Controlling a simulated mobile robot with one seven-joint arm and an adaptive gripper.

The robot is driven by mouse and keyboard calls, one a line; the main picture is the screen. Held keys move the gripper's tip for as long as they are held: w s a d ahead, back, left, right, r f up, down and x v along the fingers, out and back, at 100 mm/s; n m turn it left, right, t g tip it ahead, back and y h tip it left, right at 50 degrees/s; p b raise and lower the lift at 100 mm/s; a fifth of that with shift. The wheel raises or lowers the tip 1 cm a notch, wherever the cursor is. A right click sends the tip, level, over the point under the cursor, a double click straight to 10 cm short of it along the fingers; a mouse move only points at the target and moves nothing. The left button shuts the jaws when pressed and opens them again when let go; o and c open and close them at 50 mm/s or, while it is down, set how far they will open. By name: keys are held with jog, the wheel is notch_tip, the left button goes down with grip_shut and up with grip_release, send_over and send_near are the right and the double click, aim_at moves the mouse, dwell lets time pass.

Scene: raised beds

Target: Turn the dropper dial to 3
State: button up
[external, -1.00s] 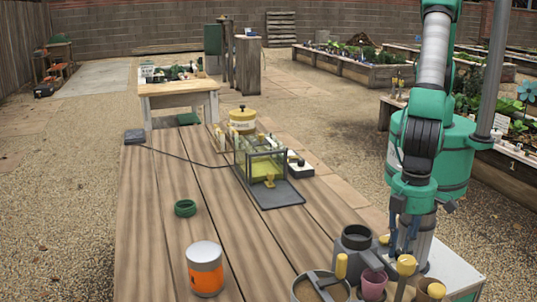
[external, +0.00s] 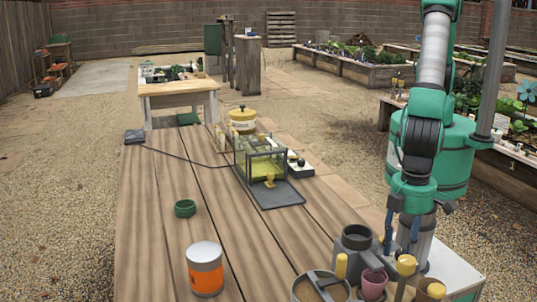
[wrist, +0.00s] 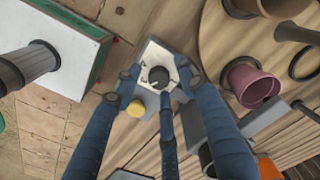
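The dropper dial (wrist: 158,76) is a dark round knob on a small pale plate (wrist: 149,56) with markings, seen from above in the wrist view. Its setting is too small to read. My gripper (wrist: 160,78) is open above it, with blue fingers spread around the plate and dial. I cannot tell whether any finger touches it. In the external view my gripper (external: 401,243) points down at the right front of the table. The dial is not visible there.
A maroon pot (wrist: 249,85) stands right of the dial in the wrist view. A yellow knob (wrist: 136,108) lies close to the fingers. In the external view, a grey cylinder (external: 355,238) stands left of my gripper, and an orange-banded can (external: 205,270) farther left.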

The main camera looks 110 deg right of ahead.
aim_at(400, 251)
jog(key=shift+r, duration=0.1)
notch_tip(400, 251, up, 12)
dwell(0.7)
dwell(0.5)
jog(key=w+d+r+n+t+y, duration=0.1)
jog(key=w+d+r+t, duration=0.1)
jog(key=d+r, duration=2.2)
jog(key=s+d+r+n+t, duration=0.1)
jog(key=s+d+r, duration=0.3)
jog(key=s+d, duration=0.5)
jog(key=s+d+r+n+t+h+b, duration=0.1)
jog(key=s+d+r+t, duration=0.1)
jog(key=s+d, duration=0.8)
jog(key=d+r, duration=0.1)
jog(key=d, duration=0.3)
jog(key=shift+s+d+r+t, duration=0.15)
jog(key=shift+r+t, duration=0.15)
jog(key=shift+r, duration=0.1)
